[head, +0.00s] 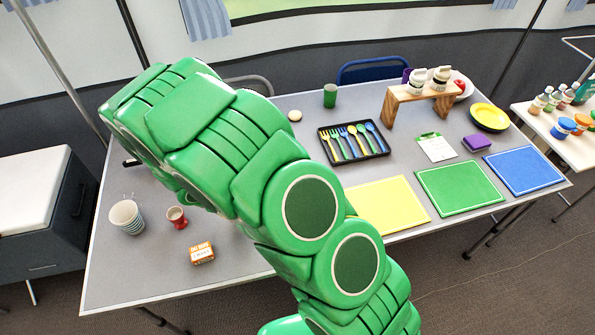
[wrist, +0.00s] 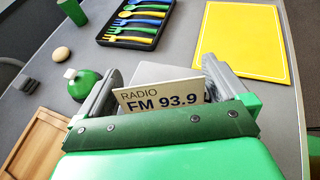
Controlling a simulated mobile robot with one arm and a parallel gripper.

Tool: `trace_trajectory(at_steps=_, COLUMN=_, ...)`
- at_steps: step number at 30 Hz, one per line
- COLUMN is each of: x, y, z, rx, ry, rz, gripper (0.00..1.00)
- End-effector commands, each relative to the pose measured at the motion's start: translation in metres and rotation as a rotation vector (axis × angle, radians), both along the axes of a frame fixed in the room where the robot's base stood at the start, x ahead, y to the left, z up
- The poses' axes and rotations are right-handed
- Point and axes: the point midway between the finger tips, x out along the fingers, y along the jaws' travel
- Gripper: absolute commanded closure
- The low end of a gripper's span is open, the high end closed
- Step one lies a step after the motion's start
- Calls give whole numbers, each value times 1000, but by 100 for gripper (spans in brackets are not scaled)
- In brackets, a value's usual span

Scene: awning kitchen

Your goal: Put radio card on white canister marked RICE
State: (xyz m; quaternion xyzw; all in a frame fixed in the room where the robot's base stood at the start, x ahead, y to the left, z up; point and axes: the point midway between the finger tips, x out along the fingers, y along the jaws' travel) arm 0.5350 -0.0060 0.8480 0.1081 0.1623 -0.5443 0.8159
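The radio card (wrist: 160,97), white with "RADIO FM 93.9" in dark letters, stands upright between the two fingers of my gripper (wrist: 160,70) in the wrist view. Its lower edge is hidden behind the gripper's green front bar. The fingers stand well apart, near the card's two side edges; I cannot tell whether they press on it. A plain pale grey surface shows just behind the card. In the head view my arm hides the gripper and card. Two small white jars with dark bands (head: 417,82) stand on the wooden riser; their labels are unreadable. I read RICE nowhere.
A striped cup (head: 127,217), red cup (head: 177,218) and small orange box (head: 202,254) stand at the table's left. A cutlery tray (head: 353,143), yellow mat (head: 391,206), green mat (head: 460,188) and blue mat (head: 522,171) lie rightward. A green round object (wrist: 88,85) is beside the left finger.

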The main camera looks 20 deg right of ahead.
Motion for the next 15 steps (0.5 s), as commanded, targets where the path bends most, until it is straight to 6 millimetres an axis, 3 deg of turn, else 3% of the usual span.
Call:
trace_trajectory(at_steps=7, x=-1, y=2, z=4, rx=0, ry=0, rz=1, gripper=0)
trace_trajectory(at_steps=15, x=-12, y=32, z=16, rx=0, ry=-1, rz=4, gripper=0)
